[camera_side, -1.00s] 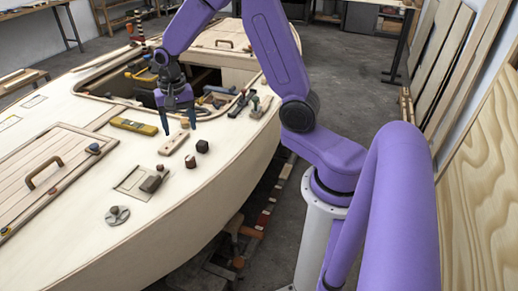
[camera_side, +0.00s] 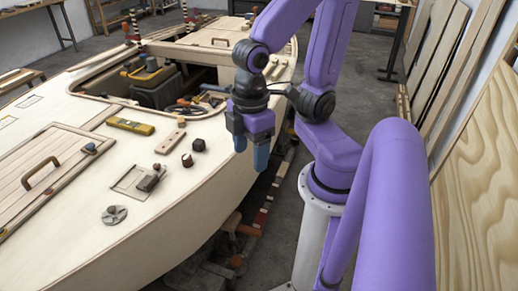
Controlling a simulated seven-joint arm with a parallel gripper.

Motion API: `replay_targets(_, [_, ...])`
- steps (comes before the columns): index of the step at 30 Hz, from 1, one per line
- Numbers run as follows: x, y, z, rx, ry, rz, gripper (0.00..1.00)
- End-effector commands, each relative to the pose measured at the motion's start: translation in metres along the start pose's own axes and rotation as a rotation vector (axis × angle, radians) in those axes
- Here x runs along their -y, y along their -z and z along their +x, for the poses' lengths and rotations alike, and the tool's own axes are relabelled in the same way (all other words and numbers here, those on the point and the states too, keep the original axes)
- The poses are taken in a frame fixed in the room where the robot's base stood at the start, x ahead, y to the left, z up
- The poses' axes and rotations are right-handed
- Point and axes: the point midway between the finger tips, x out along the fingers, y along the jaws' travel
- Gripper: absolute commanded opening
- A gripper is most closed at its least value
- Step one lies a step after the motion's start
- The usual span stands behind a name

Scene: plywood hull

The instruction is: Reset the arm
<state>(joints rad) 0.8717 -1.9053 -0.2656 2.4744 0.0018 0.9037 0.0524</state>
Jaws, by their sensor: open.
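My gripper (camera_side: 251,152) hangs at the right edge of the plywood hull (camera_side: 215,185), its two blue fingers pointing down. The fingers are apart with nothing between them. It is clear of the small items on the deck. My purple arm is folded back above its pale base column.
On the deck lie a yellow tool (camera_side: 131,126), a wooden block (camera_side: 171,142), two small dark blocks (camera_side: 187,160) (camera_side: 199,145), and a round metal fitting (camera_side: 114,215). An open hatch holds a dark toolbox (camera_side: 155,85). A plywood sheet (camera_side: 485,190) stands at the right.

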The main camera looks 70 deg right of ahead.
Motion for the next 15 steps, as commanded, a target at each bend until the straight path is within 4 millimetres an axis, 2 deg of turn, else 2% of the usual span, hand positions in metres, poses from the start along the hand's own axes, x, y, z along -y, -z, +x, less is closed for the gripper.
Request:
replay_targets(5, [0.0113,-0.0132,-0.0008,-0.001,0.002,-0.11,0.68])
replay_targets(15, [0.0122,-0.014,-0.0007,-0.001,0.002,-0.12,0.68])
